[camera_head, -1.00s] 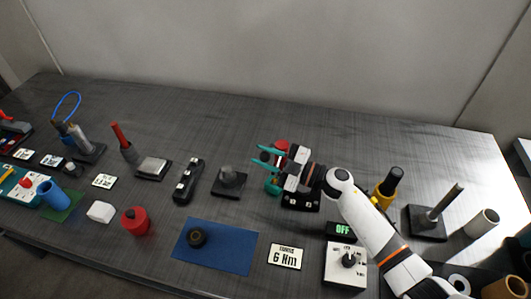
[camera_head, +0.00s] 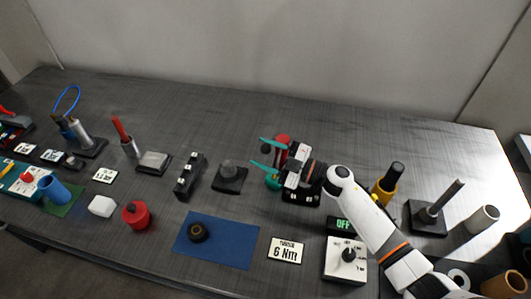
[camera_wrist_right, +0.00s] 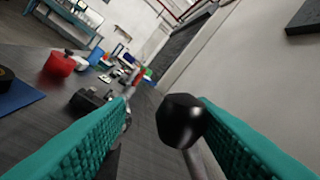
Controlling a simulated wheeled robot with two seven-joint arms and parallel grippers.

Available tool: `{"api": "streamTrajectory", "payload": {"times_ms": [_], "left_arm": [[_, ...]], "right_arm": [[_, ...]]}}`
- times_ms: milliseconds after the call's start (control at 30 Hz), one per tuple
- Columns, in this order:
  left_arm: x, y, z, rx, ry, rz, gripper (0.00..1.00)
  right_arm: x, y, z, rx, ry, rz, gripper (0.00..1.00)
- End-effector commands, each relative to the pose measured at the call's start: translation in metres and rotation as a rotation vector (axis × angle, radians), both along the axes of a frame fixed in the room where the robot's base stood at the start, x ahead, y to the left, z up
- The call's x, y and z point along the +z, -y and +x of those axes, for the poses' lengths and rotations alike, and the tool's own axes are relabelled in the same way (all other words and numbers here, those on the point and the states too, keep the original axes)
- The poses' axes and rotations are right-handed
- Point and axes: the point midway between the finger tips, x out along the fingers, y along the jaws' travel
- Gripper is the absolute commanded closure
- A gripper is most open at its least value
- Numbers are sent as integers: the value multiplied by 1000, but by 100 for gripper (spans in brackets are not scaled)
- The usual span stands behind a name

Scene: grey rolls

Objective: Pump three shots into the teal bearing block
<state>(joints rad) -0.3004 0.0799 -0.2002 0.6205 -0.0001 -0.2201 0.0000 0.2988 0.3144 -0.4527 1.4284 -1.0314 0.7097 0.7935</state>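My right gripper (camera_head: 259,152) is open, with its two teal fingers spread around a black ball knob (camera_head: 265,149) on a rod. In the right wrist view the knob (camera_wrist_right: 181,121) sits between the fingers (camera_wrist_right: 165,105), nearer the right one; I cannot tell whether it touches. A red cylinder (camera_head: 283,140) stands just behind the fingers. A small teal block (camera_head: 272,182) shows below them, by a black base (camera_head: 300,198) with pale markings; the gripper partly hides it. I cannot tell how these parts join. My left gripper is not in view.
A switch box (camera_head: 345,259) and yellow cylinder (camera_head: 386,185) stand near my right arm. The table's back strip is clear.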

Motion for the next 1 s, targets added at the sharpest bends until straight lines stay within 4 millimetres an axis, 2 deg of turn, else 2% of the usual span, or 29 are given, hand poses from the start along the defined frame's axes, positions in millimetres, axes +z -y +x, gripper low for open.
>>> {"api": "streamTrajectory", "payload": {"times_ms": [167, 400, 600, 800, 1000], "left_arm": [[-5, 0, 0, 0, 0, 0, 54], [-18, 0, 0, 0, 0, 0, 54], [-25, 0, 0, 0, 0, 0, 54], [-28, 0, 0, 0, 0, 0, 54], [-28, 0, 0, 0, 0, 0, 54]], "right_arm": [[-5, 16, -9, 0, -1, -4, 53], [-11, 61, -33, 1, -3, -6, 53], [-13, 91, -49, 0, -3, -4, 53], [-13, 105, -56, 0, -2, -2, 53], [-12, 106, -56, 1, -1, 0, 53]]}}
